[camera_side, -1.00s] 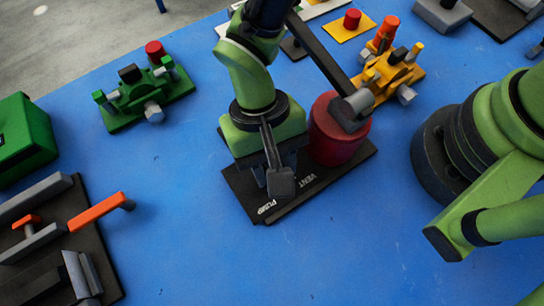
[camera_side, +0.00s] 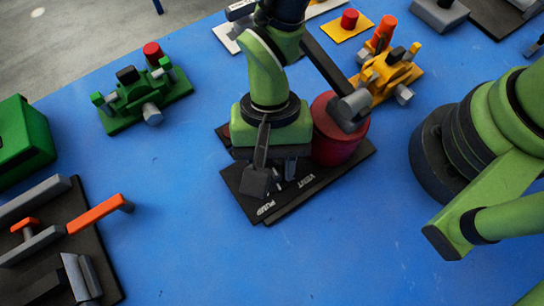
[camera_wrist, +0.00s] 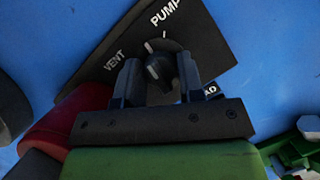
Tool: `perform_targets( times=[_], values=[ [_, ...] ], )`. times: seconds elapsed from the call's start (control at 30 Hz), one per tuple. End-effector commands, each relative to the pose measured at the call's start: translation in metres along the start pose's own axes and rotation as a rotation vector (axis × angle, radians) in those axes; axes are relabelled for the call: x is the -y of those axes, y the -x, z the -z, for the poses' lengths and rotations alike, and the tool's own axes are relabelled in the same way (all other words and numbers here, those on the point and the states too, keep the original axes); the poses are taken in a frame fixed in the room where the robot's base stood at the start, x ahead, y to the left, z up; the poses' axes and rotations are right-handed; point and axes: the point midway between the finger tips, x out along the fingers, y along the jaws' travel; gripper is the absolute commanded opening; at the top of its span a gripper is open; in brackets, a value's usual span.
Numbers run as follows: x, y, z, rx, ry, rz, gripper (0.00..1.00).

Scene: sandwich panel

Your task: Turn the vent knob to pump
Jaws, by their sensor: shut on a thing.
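The dark panel plate (camera_side: 234,182) with printed VENT (camera_side: 316,180) and PUMP (camera_side: 266,209) labels lies under my gripper in the side view. In the wrist view the black knob (camera_wrist: 160,68) sits between my gripper's two fingers (camera_wrist: 160,80). My gripper is shut on the knob. A white mark shows on the plate side of the knob, between the VENT (camera_wrist: 114,59) and PUMP (camera_wrist: 165,13) labels; I cannot tell exactly where the knob points. In the side view my gripper (camera_side: 280,172) hides the knob.
A red cylinder (camera_side: 334,148) stands on the plate right beside my gripper. A yellow fixture (camera_side: 386,75) is behind it, a green fixture (camera_side: 145,92) at the upper left. An orange-handled device (camera_side: 95,214) lies at lower left. Blue table is clear in front.

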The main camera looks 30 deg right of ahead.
Motion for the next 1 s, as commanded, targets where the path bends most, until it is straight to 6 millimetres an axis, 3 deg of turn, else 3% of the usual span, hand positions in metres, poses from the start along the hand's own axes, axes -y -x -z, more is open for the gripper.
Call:
perform_targets(
  times=[0.13,0.17,0.27,0.63,1.0],
  values=[
    [0.0,0.001,0.001,-0.001,0.001,0.0,0.11],
    [0.0,0.001,0.001,-0.001,0.001,0.0,0.37],
    [0.0,0.001,0.0,-0.001,0.001,0.0,0.59],
    [0.001,0.007,0.0,0.001,0.001,0.003,0.59],
    [0.001,0.076,0.0,-0.002,0.001,0.006,0.59]
  ],
)
